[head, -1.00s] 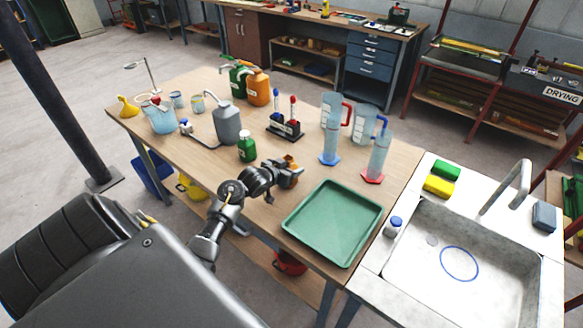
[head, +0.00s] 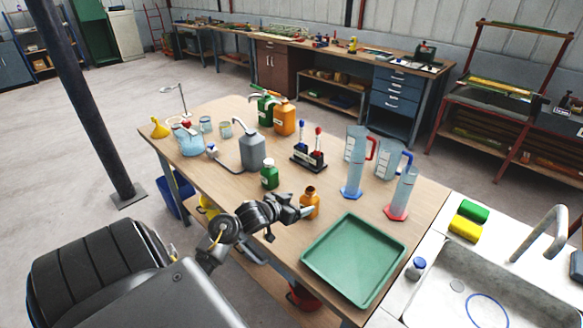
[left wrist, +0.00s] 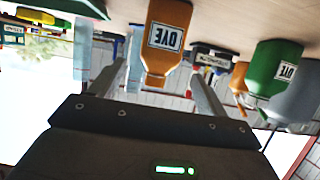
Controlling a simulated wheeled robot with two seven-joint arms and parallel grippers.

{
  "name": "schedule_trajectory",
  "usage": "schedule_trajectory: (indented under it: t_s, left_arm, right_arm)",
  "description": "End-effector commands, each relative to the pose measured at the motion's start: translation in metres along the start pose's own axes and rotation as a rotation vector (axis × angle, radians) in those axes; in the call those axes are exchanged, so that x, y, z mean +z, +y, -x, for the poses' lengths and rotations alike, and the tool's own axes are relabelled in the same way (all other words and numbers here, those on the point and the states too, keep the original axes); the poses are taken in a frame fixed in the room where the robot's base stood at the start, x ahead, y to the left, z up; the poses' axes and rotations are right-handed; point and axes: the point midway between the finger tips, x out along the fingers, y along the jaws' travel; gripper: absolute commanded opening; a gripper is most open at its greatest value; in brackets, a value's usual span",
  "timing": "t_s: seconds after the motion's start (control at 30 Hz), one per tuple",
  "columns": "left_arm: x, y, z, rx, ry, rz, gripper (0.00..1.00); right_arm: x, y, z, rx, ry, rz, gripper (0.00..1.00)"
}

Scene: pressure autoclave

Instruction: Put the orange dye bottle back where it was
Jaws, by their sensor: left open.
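The orange dye bottle (head: 310,204) stands upright on the wooden table, left of the green tray's far corner. In the left wrist view, which is upside down, the same bottle (left wrist: 168,32) shows its DYE label. My left gripper (head: 303,213) is at the bottle's near left side. In the left wrist view its two fingers (left wrist: 160,80) are spread apart, with the bottle showing between and past them. Whether a finger touches the bottle cannot be told. My right gripper is not in view.
A green bottle (head: 270,176) stands behind left of the dye bottle. A green tray (head: 318,276) lies to the right. A sink (head: 455,300) is at right.

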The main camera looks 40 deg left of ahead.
Motion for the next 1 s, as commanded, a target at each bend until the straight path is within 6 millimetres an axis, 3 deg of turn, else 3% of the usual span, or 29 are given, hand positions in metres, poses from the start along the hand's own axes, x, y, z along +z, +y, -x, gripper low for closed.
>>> schedule_trajectory:
  t_s: [0.1,0.3,1.0]
  left_arm:
    - [0.001,0.0,0.019,-0.001,-0.001,-0.002,0.76]
    - [0.0,0.0,0.034,0.001,-0.001,-0.001,0.76]
    - [0.0,0.0,0.035,0.0,0.0,0.0,0.76]
  right_arm:
    - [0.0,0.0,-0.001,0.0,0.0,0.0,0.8]
    - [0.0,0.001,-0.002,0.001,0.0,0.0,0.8]
    - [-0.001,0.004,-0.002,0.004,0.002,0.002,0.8]
